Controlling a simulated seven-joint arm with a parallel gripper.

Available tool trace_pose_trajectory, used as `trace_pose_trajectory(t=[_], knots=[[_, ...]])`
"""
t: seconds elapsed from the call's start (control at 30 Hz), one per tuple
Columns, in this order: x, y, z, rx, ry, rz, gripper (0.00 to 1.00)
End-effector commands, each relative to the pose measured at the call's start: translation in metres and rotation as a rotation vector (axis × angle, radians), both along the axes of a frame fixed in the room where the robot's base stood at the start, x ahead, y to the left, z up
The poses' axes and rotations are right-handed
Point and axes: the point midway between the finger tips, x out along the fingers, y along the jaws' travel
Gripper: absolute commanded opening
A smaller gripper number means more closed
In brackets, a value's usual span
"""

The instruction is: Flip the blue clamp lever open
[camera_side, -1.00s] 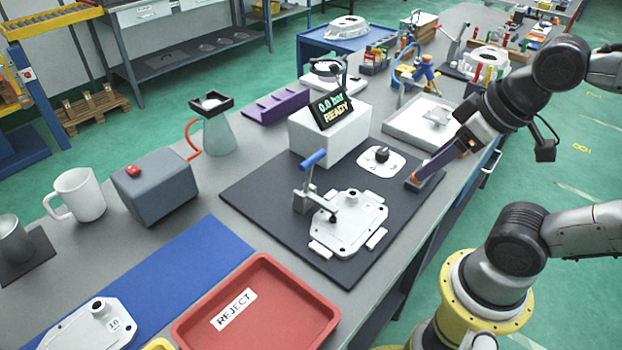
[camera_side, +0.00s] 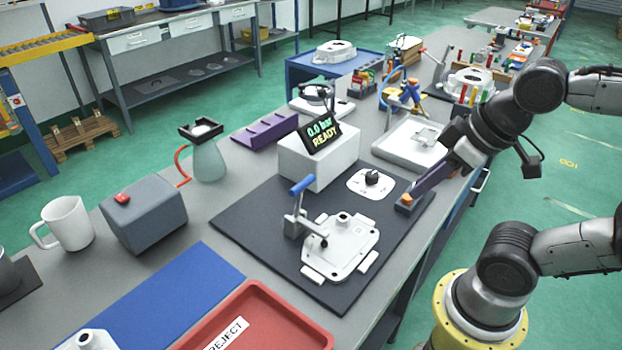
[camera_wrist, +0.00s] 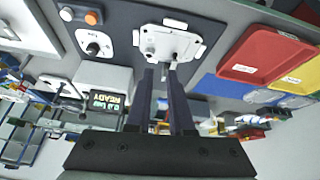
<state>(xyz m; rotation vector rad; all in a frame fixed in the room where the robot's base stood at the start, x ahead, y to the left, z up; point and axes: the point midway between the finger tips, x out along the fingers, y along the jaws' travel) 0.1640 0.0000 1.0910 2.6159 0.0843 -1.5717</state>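The blue clamp lever (camera_side: 301,185) sits on top of an upright grey clamp (camera_side: 294,222) at the left edge of a white casting (camera_side: 342,245). The lever slants, its handle end up to the right. My gripper (camera_side: 412,196) is to the right of the clamp, over the right side of the dark mat, apart from the lever. In the wrist view the two long dark fingers of my gripper (camera_wrist: 160,70) stand apart with nothing between them. The casting (camera_wrist: 172,38) shows beyond their tips. The blue lever cannot be made out in the wrist view.
A button box with an orange button (camera_wrist: 91,18) lies close to my fingertips in the side view. A white plate with a black knob (camera_side: 371,180) and a white box with the display "0.0 bar READY" (camera_side: 321,134) stand behind. A red reject tray (camera_side: 262,312) is in front.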

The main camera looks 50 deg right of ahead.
Motion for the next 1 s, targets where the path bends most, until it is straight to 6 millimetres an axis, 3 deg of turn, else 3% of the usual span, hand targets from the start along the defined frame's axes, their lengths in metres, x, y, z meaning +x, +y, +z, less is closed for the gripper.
trace_pose_trajectory(t=[0.03,0.1,0.57,1.0], knots=[[0.000,0.001,0.000,-0.019,0.002,0.049,0.10],[0.000,0.004,0.002,-0.053,0.001,0.140,0.00],[0.018,0.032,0.021,-0.239,-0.039,0.805,0.00],[0.062,0.042,0.042,-0.360,-0.188,1.303,0.00]])
